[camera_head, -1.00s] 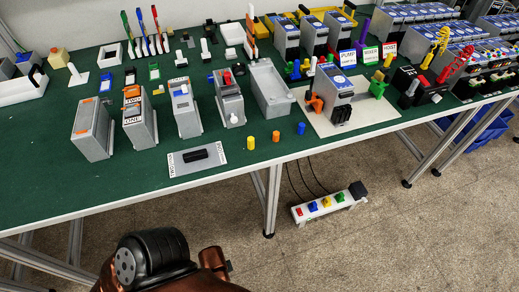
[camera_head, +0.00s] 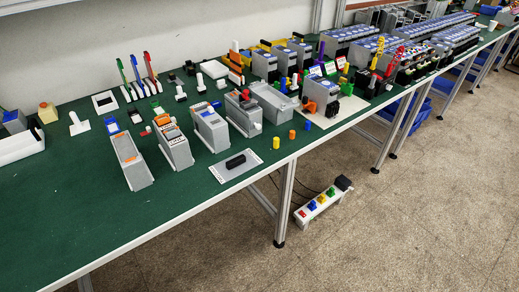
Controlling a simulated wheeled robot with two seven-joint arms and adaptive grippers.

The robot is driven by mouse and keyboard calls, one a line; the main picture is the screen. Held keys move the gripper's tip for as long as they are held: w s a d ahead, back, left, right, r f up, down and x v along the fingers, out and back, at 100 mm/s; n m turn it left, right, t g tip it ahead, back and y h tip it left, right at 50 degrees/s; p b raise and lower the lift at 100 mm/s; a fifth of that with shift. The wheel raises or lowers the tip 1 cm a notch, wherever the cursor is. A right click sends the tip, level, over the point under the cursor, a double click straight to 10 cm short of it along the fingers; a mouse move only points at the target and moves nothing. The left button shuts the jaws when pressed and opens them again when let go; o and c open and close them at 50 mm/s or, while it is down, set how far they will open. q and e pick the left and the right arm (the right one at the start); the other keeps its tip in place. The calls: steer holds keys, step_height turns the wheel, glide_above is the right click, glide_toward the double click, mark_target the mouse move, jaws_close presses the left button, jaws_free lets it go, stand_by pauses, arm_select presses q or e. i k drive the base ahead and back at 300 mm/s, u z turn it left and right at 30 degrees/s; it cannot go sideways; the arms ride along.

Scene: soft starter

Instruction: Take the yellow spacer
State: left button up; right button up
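The yellow spacer (camera_head: 276,143) is a small upright cylinder on the green table, near its front edge. It stands just right of a grey plate with a black bar. An orange spacer (camera_head: 292,134) and a blue spacer (camera_head: 307,125) stand in a row to its right, apart from it. Neither of my grippers shows in the head view.
The green table (camera_head: 90,221) has free room at its front left. The grey plate (camera_head: 222,173) with a black bar (camera_head: 236,161) lies beside the yellow spacer. Several grey modules (camera_head: 210,130) stand behind. A power strip (camera_head: 318,206) is below the table edge.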

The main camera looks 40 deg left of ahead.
mark_target(277, 139)
steer(key=u, duration=1.3)
